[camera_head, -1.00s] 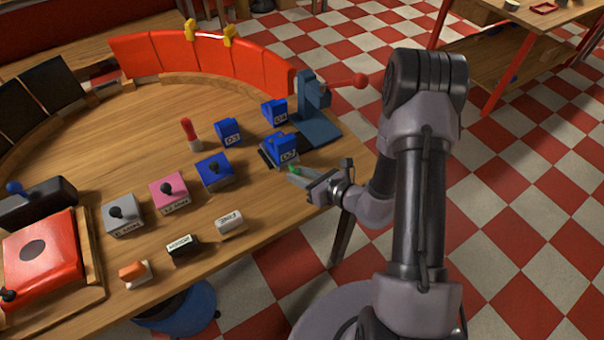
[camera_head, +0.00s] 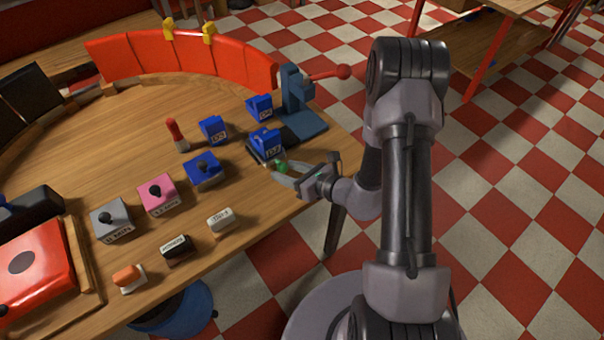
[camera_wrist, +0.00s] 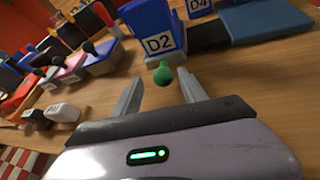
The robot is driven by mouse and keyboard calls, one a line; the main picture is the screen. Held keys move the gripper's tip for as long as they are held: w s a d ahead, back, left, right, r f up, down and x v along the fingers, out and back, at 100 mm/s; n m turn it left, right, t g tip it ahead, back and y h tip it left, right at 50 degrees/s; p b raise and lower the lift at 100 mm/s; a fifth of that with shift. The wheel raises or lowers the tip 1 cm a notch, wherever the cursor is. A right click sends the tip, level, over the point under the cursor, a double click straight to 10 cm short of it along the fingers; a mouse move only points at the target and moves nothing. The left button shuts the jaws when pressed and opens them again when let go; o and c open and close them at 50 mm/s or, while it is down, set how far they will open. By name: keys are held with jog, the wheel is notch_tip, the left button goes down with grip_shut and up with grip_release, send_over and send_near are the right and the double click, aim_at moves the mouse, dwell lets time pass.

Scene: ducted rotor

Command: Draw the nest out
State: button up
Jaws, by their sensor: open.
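A green knob (camera_wrist: 163,74) sticks out in front of the block, low towards my gripper. The head view also shows the knob (camera_head: 281,167). I cannot tell for sure which part is the nest. My gripper (camera_wrist: 160,80) is open, with one finger on each side of the knob. A gap shows between the knob and each finger in the wrist view.
A blue press-like stand (camera_head: 298,105) with a red-knobbed lever stands behind. Blue blocks D3 (camera_head: 214,130) and D4 (camera_head: 260,107), a red-topped peg (camera_head: 176,134), a pink block (camera_head: 158,197) and a white block (camera_head: 221,220) stand nearby. Bare wood (camera_head: 255,205) lies in front.

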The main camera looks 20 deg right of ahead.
jog(key=p+v, duration=0.3)
jog(key=v, duration=1.3)
jog(key=shift+s+d, duration=0.2)
jog(key=shift+s, duration=0.15)
jog(key=shift+r, duration=0.1)
jog(key=s+a+r+n+g+y+b, duration=0.1)
jog(key=s+a+r+n+g, duration=0.1)
jog(key=a+r+n+g, duration=0.35)
jog(key=s+a+r+n+g+y+b, duration=0.1)
jog(key=s+a+r+n+g+b, duration=0.15)
jog(key=a+r+n, duration=0.65)
jog(key=s+d+r+n+t+h+b, duration=0.1)
jog(key=s+r+n+h, duration=0.4)
jog(key=n, duration=0.7)
jog(key=s+d+t+h, duration=0.1)
jog(key=d+h, duration=0.1)
jog(key=shift+r+n+t+h, duration=0.3)
jog(key=shift+r+n, duration=0.05)
jog(key=shift+r, duration=0.05)
